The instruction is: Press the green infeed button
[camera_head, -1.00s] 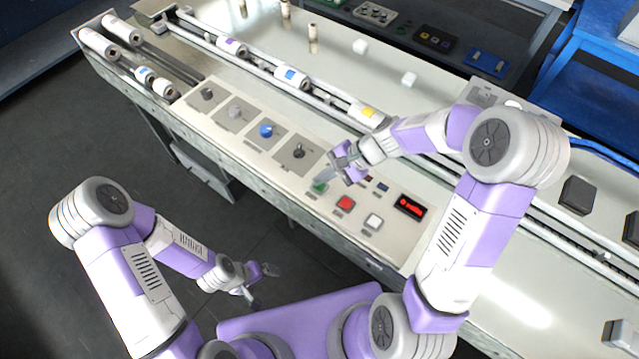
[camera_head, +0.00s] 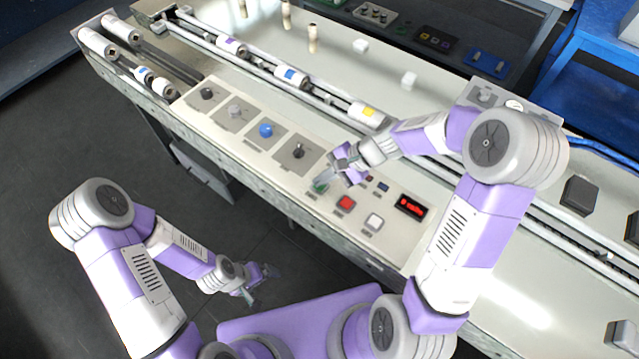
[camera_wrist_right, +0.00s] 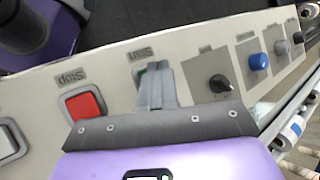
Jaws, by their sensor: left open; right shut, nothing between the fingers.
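The green infeed button (camera_head: 320,187) is on the white control panel, just left of the red button. In the right wrist view only a sliver of the green button (camera_wrist_right: 143,77) shows beside my fingers. My right gripper (camera_head: 326,179) is shut and empty, with its tips over the green button. In the right wrist view the closed fingers (camera_wrist_right: 155,75) cover most of the button, and I cannot tell whether they touch it. My left gripper (camera_head: 257,287) is open and empty over the floor, in front of the machine.
The red button (camera_head: 345,203) and white button (camera_head: 373,222) sit right of the green one. A red display (camera_head: 410,207) is beyond them. Several knobs, including a blue one (camera_head: 266,130), lie to the left. Rolls such as the yellow-marked one (camera_head: 367,114) sit behind.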

